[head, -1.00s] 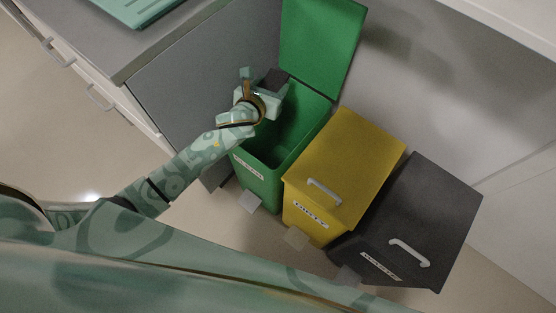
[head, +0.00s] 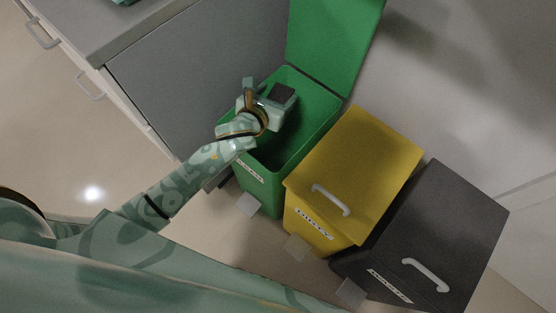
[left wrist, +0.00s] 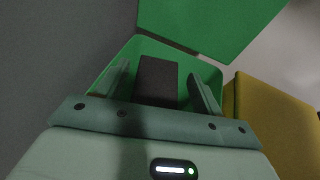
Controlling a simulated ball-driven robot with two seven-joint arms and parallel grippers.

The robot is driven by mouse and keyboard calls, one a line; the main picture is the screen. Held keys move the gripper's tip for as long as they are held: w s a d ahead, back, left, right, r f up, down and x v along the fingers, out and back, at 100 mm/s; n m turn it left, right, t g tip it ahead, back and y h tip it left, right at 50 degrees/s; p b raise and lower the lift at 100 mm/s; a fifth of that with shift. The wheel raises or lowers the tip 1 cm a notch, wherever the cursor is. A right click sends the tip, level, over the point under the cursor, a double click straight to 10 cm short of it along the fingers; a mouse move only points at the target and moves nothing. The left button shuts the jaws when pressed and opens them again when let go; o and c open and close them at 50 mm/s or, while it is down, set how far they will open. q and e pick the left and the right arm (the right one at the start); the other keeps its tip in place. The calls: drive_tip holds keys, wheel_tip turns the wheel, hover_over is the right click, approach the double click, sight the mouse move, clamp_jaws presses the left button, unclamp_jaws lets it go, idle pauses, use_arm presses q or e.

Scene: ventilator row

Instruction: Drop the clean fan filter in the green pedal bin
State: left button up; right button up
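The fan filter is a dark, flat block (head: 282,94) at my left gripper (head: 272,102), over the open mouth of the green pedal bin (head: 262,186). In the left wrist view the filter (left wrist: 157,82) lies between the two fingers of the left gripper (left wrist: 160,80), with a narrow gap showing on each side. The fingers look open. I cannot tell whether the filter still touches the gripper. The bin's green lid (head: 332,42) stands raised at the back. My right gripper is not in view.
A yellow bin (head: 362,165) labelled dirty and a dark grey bin (head: 446,230) stand closed to the right of the green one. A grey cabinet (head: 200,75) is close on its left. Small pedals stick out at the bins' fronts.

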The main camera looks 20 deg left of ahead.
use_arm(q)
drive_tip(key=shift+o, duration=0.4)
drive_tip(key=shift+s, duration=0.1)
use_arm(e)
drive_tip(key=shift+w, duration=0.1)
use_arm(q)
drive_tip(key=shift+s+r+p, duration=0.3)
drive_tip(key=shift+p, duration=0.05)
drive_tip(key=p+v, duration=0.6)
drive_tip(key=v, duration=0.9)
drive_tip(key=shift+s+p, duration=0.2)
drive_tip(key=shift+p, duration=0.2)
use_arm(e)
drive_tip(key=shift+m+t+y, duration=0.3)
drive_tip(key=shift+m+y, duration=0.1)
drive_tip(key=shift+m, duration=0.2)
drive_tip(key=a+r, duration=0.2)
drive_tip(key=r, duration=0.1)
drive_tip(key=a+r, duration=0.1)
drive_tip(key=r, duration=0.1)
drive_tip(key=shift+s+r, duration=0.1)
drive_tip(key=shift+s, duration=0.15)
use_arm(q)
drive_tip(key=shift+f, duration=0.1)
